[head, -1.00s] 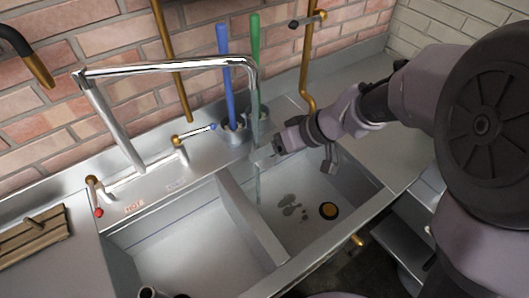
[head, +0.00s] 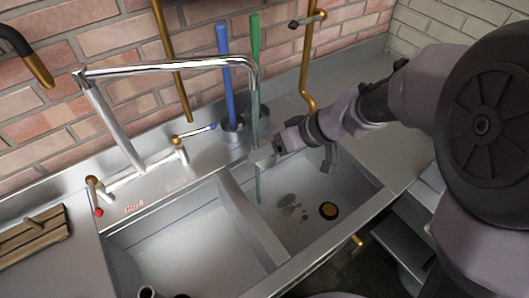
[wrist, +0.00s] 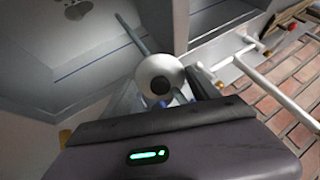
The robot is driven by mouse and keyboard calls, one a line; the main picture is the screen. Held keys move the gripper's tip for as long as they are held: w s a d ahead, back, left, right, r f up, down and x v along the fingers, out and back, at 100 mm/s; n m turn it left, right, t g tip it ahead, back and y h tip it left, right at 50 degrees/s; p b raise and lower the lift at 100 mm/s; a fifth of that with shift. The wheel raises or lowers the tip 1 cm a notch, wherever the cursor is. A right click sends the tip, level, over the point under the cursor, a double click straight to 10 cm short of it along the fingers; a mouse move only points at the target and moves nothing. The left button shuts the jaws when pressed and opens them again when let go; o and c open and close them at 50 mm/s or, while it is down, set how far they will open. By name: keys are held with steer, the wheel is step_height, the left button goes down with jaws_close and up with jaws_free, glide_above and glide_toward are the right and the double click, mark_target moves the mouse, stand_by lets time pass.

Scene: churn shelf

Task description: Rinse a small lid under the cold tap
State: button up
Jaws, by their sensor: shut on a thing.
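My gripper (head: 264,156) is over the right basin of the sink, right beside the water stream (head: 258,182) under the chrome spout (head: 170,66). In the wrist view my gripper (wrist: 166,98) is shut on the lid (wrist: 154,68), a small round white piece with a dark round centre. A thin bluish streak that looks like the stream (wrist: 130,34) reaches the lid's edge there. In the head view I cannot make out the lid clearly. The cold tap lever (head: 198,131) has a blue tip. The hot lever (head: 95,200) has a red tip.
A divider (head: 246,215) separates the two basins. The right basin has a drain (head: 328,211) and dark wet blotches (head: 290,201). Behind my gripper stand a blue handle (head: 225,75) and a green handle (head: 255,60) in metal holders. A wooden rack (head: 34,236) lies at left.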

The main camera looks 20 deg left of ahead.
stand_by(0.3)
steer(key=s+d+r, duration=0.5)
steer(key=s+d, duration=0.1)
steer(key=d, duration=0.1)
steer(key=shift+s+d+p, duration=0.25)
steer(key=shift+d+p, duration=0.1)
stand_by(1.0)
